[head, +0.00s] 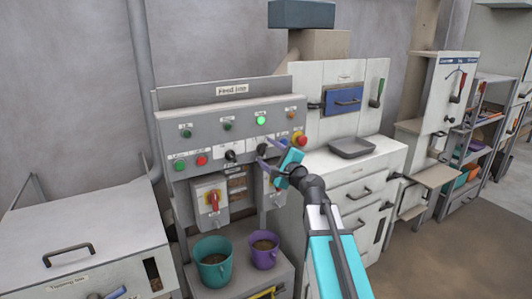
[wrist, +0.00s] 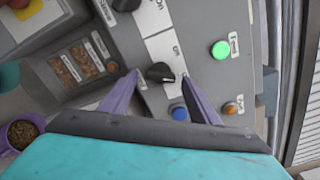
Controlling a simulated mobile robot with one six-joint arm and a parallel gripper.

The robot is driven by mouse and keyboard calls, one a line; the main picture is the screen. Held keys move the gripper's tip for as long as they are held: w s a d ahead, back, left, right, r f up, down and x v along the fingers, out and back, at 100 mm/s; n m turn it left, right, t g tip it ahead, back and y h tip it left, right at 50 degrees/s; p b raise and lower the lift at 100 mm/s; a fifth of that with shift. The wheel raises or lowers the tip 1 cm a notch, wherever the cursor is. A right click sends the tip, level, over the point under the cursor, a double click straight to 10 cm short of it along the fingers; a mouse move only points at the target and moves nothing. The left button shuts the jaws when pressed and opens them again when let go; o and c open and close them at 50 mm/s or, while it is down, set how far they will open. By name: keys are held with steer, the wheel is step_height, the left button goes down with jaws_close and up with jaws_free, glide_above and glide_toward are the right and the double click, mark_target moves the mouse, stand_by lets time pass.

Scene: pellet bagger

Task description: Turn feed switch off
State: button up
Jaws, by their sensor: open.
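The feed switch is a black rotary knob (wrist: 160,72) on a white label plate in the wrist view. Beside it on the grey panel a green lamp (wrist: 220,50), labelled Feed, is lit. In the head view my gripper (head: 263,150) is at the panel front.
Another black knob (head: 231,156) is to the left on the panel. A red emergency button (head: 300,139) is to the right, and a blue button (wrist: 179,113) is close to one finger. A red-handled switch (head: 212,199) and teal (head: 213,262) and purple (head: 264,250) buckets are below.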

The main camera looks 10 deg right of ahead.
steer(key=shift+w+a, duration=0.15)
steer(key=shift+w, duration=0.1)
